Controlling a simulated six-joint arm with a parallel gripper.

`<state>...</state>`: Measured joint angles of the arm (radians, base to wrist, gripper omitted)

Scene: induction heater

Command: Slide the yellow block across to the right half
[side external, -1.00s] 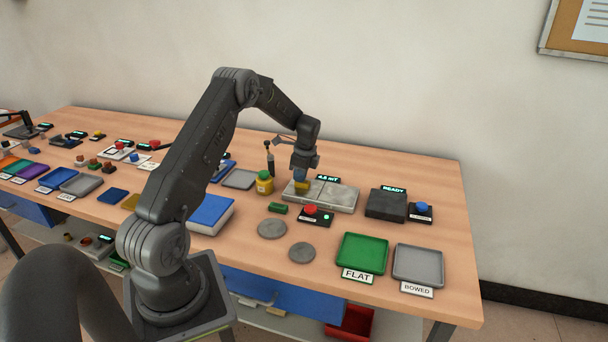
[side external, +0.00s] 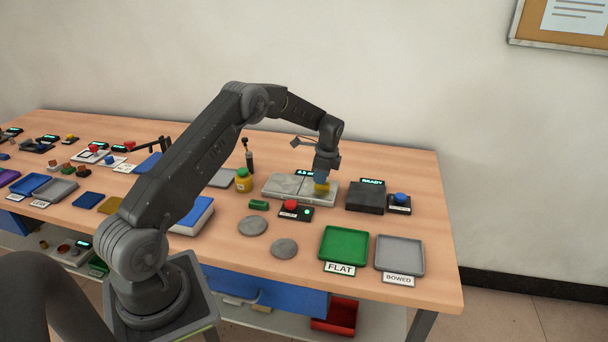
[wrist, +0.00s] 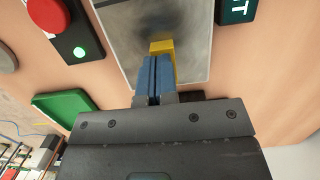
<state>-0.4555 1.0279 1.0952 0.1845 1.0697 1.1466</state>
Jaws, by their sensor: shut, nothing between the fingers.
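The yellow block (side external: 322,188) rests on the right half of the grey two-part plate (side external: 284,186), in the side external view. In the wrist view the block (wrist: 162,47) shows just beyond and beside my fingertips, partly hidden by them, on the plate's grey surface (wrist: 130,35). My gripper (side external: 320,179) is low over the plate, at the block. Its blue fingers are together in the wrist view (wrist: 155,62), with nothing between them. I cannot tell whether they touch the block.
A red button box (side external: 291,208) stands in front of the plate. A dark block marked READY (side external: 366,196) and a blue button (side external: 400,199) are to its right. Green (side external: 344,246) and grey (side external: 399,254) trays lie at the front right.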

